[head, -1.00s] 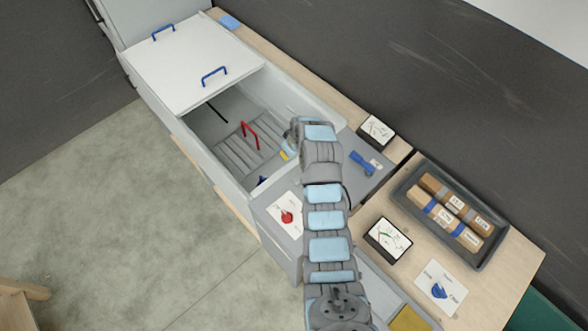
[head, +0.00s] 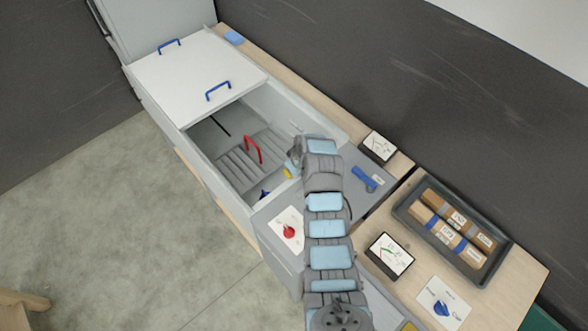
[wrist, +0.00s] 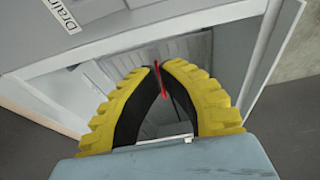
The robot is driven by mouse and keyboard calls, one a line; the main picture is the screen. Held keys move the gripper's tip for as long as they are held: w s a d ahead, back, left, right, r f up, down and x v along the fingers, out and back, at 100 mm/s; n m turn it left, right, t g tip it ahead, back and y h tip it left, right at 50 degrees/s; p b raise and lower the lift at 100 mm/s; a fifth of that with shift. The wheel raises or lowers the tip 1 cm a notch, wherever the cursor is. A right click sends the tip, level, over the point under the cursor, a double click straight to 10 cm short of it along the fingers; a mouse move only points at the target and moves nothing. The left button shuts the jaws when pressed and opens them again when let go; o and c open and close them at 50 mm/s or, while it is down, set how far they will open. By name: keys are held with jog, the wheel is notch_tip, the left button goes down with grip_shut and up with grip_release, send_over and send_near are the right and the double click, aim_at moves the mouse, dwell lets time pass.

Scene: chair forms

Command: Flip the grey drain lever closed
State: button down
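A white label reading "Drain" (wrist: 60,13), partly cut off, sits on a grey surface at the top left of the wrist view. I cannot make out a grey drain lever in either view; it may be out of frame or hidden by my arm. My gripper (wrist: 157,67) has yellow ribbed fingers with black inner pads. Its tips nearly meet and it holds nothing. In the head view its yellow part (head: 289,172) shows over the right end of the open grey basin (head: 215,160), mostly hidden behind my wrist.
A red handle (head: 254,149) stands in the basin, and a red knob (head: 289,231) is on the front panel. A blue lever (head: 364,178) lies right of my wrist. A white lid (head: 190,85) covers the basin's far end. A dark tray (head: 405,211) holds labelled packages.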

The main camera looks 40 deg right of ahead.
jog(key=shift+p+x, duration=0.3)
jog(key=shift+x, duration=1.35)
jog(key=shift+w+f, duration=0.2)
jog(key=shift+f, duration=0.45)
jog(key=shift+w+d+f, duration=0.1)
jog(key=shift+w+f, duration=0.2)
jog(key=shift+f, duration=0.2)
jog(key=shift+w+f, duration=0.1)
jog(key=shift+f, duration=0.45)
jog(key=shift+f, duration=0.15)
jog(key=shift+s+p, duration=0.9)
jog(key=shift+s, duration=1.05)
